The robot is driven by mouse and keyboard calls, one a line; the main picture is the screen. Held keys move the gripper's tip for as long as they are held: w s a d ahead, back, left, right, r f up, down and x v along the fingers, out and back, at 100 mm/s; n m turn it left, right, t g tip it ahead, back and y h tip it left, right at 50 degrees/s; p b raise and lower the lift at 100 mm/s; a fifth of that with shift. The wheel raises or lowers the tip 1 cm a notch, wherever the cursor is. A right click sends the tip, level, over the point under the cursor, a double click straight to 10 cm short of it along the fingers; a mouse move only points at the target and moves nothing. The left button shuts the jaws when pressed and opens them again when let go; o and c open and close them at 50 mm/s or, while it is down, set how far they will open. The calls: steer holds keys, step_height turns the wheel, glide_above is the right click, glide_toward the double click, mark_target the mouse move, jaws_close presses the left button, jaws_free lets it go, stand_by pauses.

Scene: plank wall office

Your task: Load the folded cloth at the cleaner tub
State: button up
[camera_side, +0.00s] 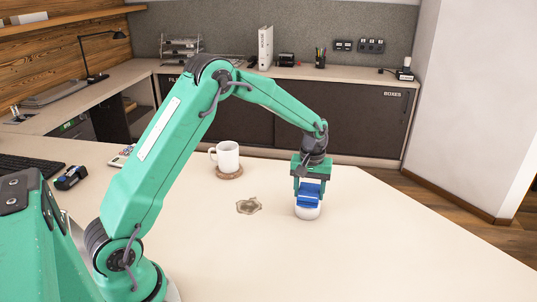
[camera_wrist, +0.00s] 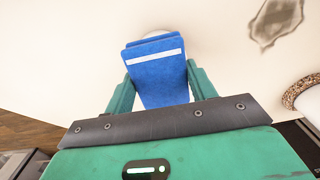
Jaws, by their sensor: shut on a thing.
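My gripper (camera_side: 309,194) is shut on the folded blue cloth (camera_side: 309,200), low over the table on the right. The wrist view shows the cloth (camera_wrist: 160,82) between the two green fingers, with a white stripe across it. The white cleaner tub (camera_side: 307,213) is directly below the cloth in the side view. Only a pale rim of the tub (camera_wrist: 154,34) shows past the cloth in the wrist view. The cloth hides most of its top, and I cannot tell whether they touch. A brownish-grey stain (camera_side: 249,206) lies on the table left of the tub.
A white mug (camera_side: 227,156) stands on a round coaster (camera_side: 229,174) behind the stain. A calculator (camera_side: 123,155), a dark small device (camera_side: 71,177) and a keyboard (camera_side: 25,168) are at the left. The table (camera_side: 400,240) is clear to the right and front.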

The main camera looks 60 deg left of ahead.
mark_target(309, 191)
steer(key=shift+f, duration=0.5)
stand_by(1.0)
steer(key=shift+r, duration=3.55)
steer(key=shift+s+d+r+m, duration=0.3)
steer(key=shift+s+r, duration=0.1)
steer(key=shift+r, duration=0.05)
steer(key=s+d+r+m, duration=0.5)
steer(key=s+r+m, duration=0.1)
steer(key=s, duration=0.4)
steer(key=shift+s+r+m, duration=0.25)
steer(key=shift+r+m, duration=0.05)
steer(key=shift+m, duration=0.6)
